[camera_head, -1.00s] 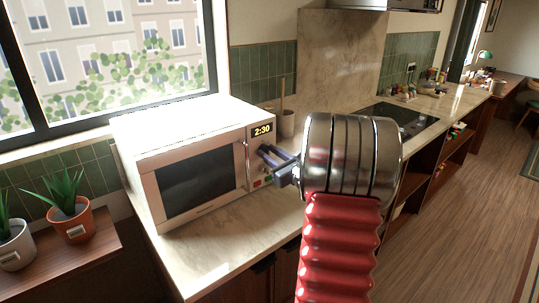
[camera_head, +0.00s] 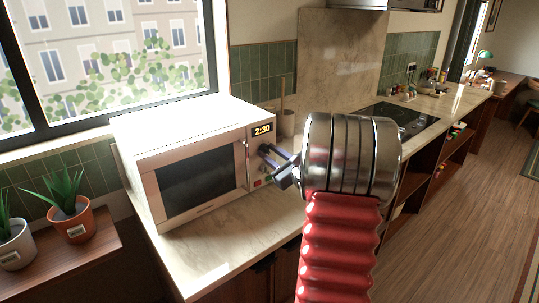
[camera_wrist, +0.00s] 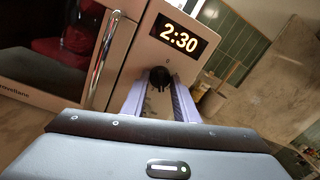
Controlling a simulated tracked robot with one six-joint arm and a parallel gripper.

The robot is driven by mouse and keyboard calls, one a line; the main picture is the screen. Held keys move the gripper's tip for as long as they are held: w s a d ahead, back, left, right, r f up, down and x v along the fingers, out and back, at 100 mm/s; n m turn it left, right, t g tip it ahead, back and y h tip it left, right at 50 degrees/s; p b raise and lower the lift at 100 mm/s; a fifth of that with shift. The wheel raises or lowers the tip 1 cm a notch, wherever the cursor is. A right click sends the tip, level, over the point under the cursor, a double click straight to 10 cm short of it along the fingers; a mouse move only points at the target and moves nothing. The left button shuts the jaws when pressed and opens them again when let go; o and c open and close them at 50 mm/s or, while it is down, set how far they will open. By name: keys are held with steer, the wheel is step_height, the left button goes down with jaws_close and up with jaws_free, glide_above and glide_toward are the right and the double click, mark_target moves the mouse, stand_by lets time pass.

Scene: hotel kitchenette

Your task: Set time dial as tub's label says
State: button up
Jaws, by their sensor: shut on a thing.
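A white microwave (camera_head: 142,142) stands on the counter by the window, with its door closed. Its display (camera_head: 262,130) reads 2:30, which also shows clearly in the wrist view (camera_wrist: 180,34). A black time dial (camera_wrist: 160,77) sits on the panel below the display. My gripper (camera_wrist: 161,90) has its two purple fingers on either side of the dial, shut on it; in the head view my gripper (camera_head: 266,156) reaches the panel from the right. I cannot make out a tub or its label in any view.
The door's metal handle (camera_wrist: 104,58) is close to the left of my gripper. Red and green buttons (camera_head: 257,183) sit low on the panel. A beige holder (camera_head: 287,123) stands behind the microwave's right side. Potted plants (camera_head: 75,222) stand at the left, and a hob (camera_head: 400,118) lies further along the counter.

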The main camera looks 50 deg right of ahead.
steer(key=o, duration=1.1)
steer(key=shift+c, duration=0.2)
steer(key=s+a, duration=0.2)
steer(key=s, duration=1.1)
steer(key=shift+s+a+f, duration=0.15)
steer(key=shift+s+a, duration=0.15)
